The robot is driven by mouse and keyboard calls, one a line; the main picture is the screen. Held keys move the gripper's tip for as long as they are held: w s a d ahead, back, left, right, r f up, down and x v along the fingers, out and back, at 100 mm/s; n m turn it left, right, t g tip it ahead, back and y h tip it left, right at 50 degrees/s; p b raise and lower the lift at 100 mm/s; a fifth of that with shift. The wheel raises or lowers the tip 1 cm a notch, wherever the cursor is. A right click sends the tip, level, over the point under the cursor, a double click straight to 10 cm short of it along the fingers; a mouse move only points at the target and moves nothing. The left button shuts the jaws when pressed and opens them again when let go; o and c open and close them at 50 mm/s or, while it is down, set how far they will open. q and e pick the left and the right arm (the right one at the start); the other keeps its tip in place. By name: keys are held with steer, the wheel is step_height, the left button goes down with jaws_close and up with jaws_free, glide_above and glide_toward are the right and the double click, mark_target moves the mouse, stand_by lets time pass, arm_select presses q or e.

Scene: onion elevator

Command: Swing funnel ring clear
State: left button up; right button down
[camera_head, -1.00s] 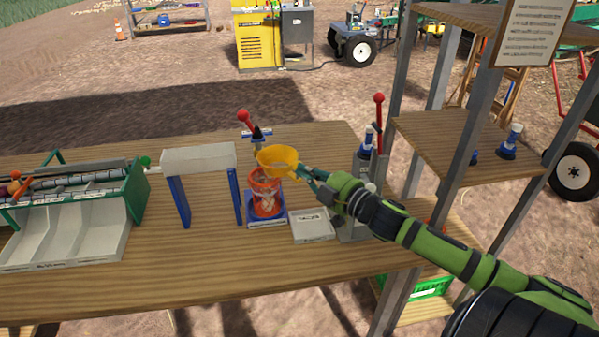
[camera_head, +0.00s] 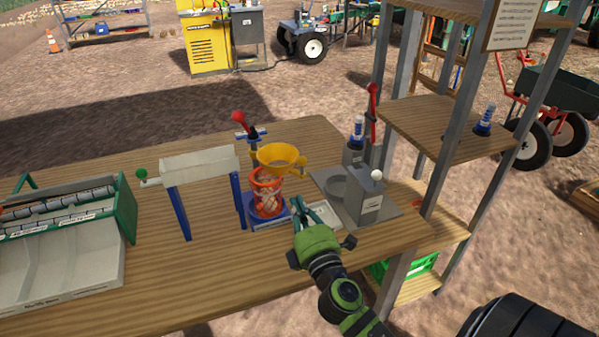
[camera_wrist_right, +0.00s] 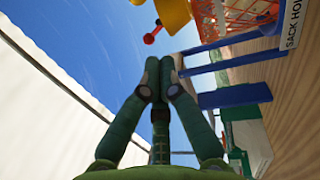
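The yellow funnel ring (camera_head: 283,155) sits above the orange mesh sack (camera_head: 267,196), a little to its right, with its handle loop at the right. The sack stands in a blue holder (camera_head: 254,213). In the right wrist view, part of the yellow funnel ring (camera_wrist_right: 174,14) and the mesh sack (camera_wrist_right: 213,18) show at the top. My right gripper (camera_head: 297,200) is below and in front of the funnel ring, apart from it. In the wrist view its fingertips (camera_wrist_right: 160,62) are together with nothing seen between them. My left gripper is out of view.
A grey device with a white knob (camera_head: 368,199) stands close to the right. A white trough on blue legs (camera_head: 200,165) stands left of the sack. A red-knobbed lever (camera_head: 240,118) rises behind the funnel. A wooden shelf unit (camera_head: 440,130) stands at the right.

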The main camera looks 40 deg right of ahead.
mark_target(298, 176)
steer(key=w+d, duration=0.1)
steer(key=w, duration=0.1)
steer(key=w+d+r+p, duration=0.1)
steer(key=w+d, duration=0.1)
steer(key=w+d+p, duration=0.1)
steer(key=w, duration=0.2)
steer(key=shift+w+d+r, duration=0.1)
steer(key=shift+d+r, duration=0.15)
steer(key=shift+d, duration=0.15)
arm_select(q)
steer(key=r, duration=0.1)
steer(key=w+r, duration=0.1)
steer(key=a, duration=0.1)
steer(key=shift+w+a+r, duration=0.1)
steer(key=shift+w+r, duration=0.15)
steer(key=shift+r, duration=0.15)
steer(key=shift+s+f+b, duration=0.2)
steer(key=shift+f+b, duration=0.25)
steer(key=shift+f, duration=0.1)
arm_select(e)
steer(key=d, duration=0.2)
steer(key=w+d, duration=0.1)
steer(key=d, duration=0.2)
steer(key=shift+w, duration=0.15)
